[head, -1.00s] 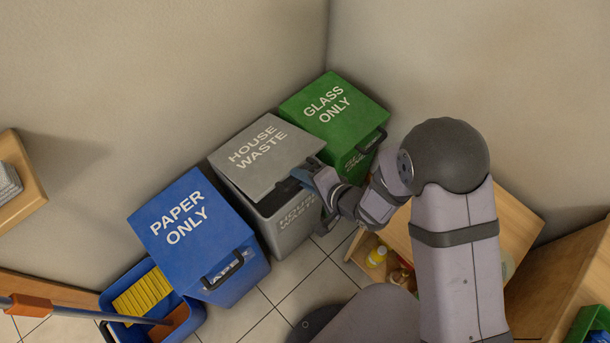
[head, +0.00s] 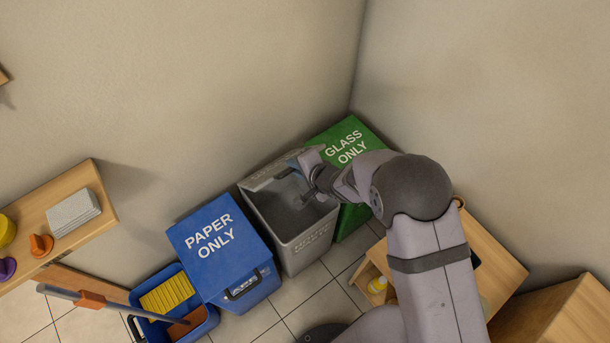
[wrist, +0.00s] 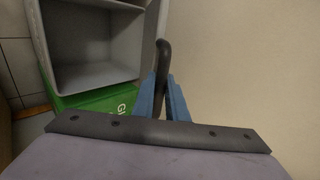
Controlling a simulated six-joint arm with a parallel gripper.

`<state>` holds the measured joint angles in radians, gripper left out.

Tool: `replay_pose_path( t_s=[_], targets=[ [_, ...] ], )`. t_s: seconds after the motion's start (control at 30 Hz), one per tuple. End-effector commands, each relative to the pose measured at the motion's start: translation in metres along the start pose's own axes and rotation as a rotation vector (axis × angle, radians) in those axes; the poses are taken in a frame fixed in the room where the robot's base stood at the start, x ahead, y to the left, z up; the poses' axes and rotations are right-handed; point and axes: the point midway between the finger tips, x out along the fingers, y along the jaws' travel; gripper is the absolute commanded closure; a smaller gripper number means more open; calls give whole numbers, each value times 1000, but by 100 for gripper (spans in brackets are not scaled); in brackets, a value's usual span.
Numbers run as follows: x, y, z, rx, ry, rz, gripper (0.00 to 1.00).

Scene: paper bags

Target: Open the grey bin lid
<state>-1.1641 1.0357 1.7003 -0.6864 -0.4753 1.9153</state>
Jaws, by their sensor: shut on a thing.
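The grey house waste bin (head: 300,246) stands between the blue and green bins, its top open and its inside in view. Its grey lid (head: 262,176) is swung up toward the wall, seen at a steep slant and partly hidden behind my gripper (head: 300,167). In the wrist view, my gripper's blue fingers (wrist: 165,98) are shut on the dark lid handle (wrist: 163,55). The open grey bin (wrist: 90,45) shows at the upper left there and looks empty.
The blue paper bin (head: 208,240) is at the left and the green glass bin (head: 352,135) at the right, both lids down. A blue bucket (head: 200,325) stands in front. A wooden shelf (head: 105,190) hangs at the left. Walls close in behind.

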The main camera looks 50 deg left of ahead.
Motion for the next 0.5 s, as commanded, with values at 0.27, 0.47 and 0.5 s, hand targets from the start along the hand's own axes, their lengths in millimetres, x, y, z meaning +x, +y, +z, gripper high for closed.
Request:
replay_pose_path(
  t_s=[0.27, 0.47, 0.5],
  targets=[
    [9, -52, 1, -5, -1, -4, 100],
    [19, -72, 1, -5, -2, -4, 100],
    [21, -75, 1, -5, -2, -4, 100]
  ],
)
